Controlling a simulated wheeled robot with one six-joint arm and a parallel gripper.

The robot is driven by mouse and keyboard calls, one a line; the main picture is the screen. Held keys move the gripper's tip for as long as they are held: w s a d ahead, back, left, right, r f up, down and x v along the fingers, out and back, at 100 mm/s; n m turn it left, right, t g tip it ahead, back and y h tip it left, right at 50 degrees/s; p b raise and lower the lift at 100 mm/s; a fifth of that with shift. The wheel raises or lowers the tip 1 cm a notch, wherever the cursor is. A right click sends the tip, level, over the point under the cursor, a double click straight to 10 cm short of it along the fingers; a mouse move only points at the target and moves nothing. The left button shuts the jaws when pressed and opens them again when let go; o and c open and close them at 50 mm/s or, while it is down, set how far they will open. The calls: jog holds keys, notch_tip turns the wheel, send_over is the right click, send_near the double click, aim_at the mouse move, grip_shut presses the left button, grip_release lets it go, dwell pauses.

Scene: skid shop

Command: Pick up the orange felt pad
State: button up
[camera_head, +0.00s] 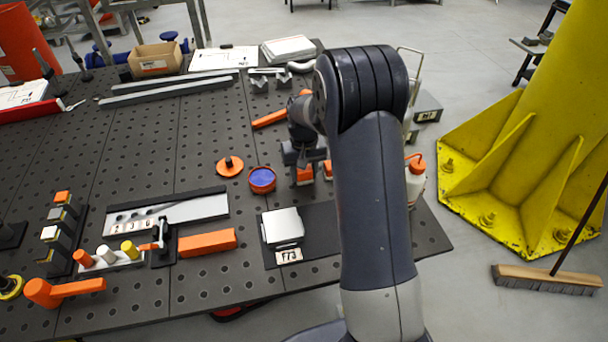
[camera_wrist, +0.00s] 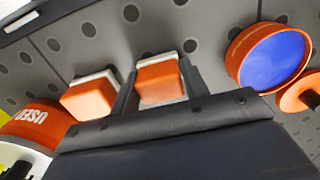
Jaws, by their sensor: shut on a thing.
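An orange felt pad (camera_wrist: 160,82) with a pale layer on its far side sits between the two fingers of my gripper (camera_wrist: 160,88) in the wrist view. The fingers are shut on it, one on each side. In the head view my gripper (camera_head: 303,160) is low over the table, with the orange pad (camera_head: 304,176) at its tips. I cannot tell whether the pad is clear of the table. A second similar orange block (camera_wrist: 91,98) is just left of the fingers in the wrist view, apart from the held one.
A round orange tin with a blue inside (camera_wrist: 270,58) stands close right in the wrist view. Beyond it is an orange knobbed disc (camera_head: 230,166). An orange container marked USED (camera_wrist: 38,122) is at the lower left. The perforated table (camera_head: 140,150) has open room between items.

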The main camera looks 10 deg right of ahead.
notch_tip(320, 180, up, 10)
jog(key=shift+r+b, duration=0.1)
jog(key=shift+b, duration=0.65)
jog(key=o, duration=0.5)
jog(key=shift+c, duration=0.2)
jog(key=c, duration=0.3)
jog(key=shift+c, duration=0.2)
